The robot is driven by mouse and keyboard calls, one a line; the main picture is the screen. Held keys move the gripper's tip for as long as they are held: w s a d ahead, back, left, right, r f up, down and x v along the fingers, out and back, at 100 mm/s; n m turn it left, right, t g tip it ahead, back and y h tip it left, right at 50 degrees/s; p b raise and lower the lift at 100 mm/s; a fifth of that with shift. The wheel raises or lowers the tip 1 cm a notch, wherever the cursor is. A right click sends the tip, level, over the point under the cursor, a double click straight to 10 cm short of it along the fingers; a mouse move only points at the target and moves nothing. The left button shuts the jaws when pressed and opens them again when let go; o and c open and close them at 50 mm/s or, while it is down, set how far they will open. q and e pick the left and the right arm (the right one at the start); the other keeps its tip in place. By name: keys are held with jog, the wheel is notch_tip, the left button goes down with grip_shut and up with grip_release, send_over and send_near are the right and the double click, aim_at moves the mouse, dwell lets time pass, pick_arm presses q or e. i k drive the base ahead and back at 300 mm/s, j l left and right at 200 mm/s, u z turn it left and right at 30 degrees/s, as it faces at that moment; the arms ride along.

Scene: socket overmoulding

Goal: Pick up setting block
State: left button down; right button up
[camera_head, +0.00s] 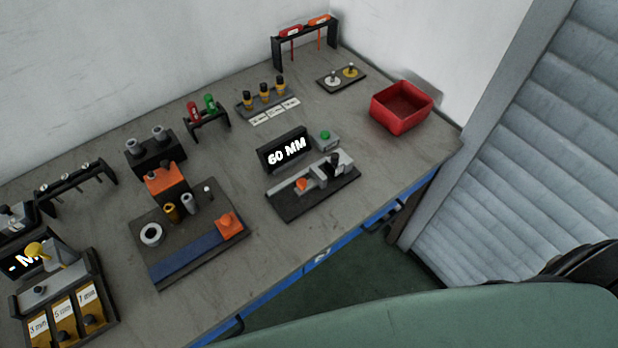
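No part in view is marked as the setting block, so I cannot tell for certain which one it is. Several black-and-yellow upright pieces (264,90) stand in a grey rack (243,107) at the back middle, with small white labels (283,112) in front. A display (285,150) reads "60 MM". In front of it is a dark-based fixture (318,198) with grey blocks and a small orange part (302,184). Neither of my grippers is in view.
A red bin (401,107) stands at the right end. A tool rack (306,42) is at the back. A dark board (190,245) with orange blocks and rings is left of middle. Labelled compartments (65,315) sit lower left. Bare tabletop (345,115) lies between display and bin.

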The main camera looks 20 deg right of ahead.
aim_at(334, 165)
jog(key=l+u, duration=0.35)
jog(key=l, duration=0.9)
jog(key=l+u, duration=0.4)
jog(key=l, duration=0.9)
jog(key=k, duration=0.05)
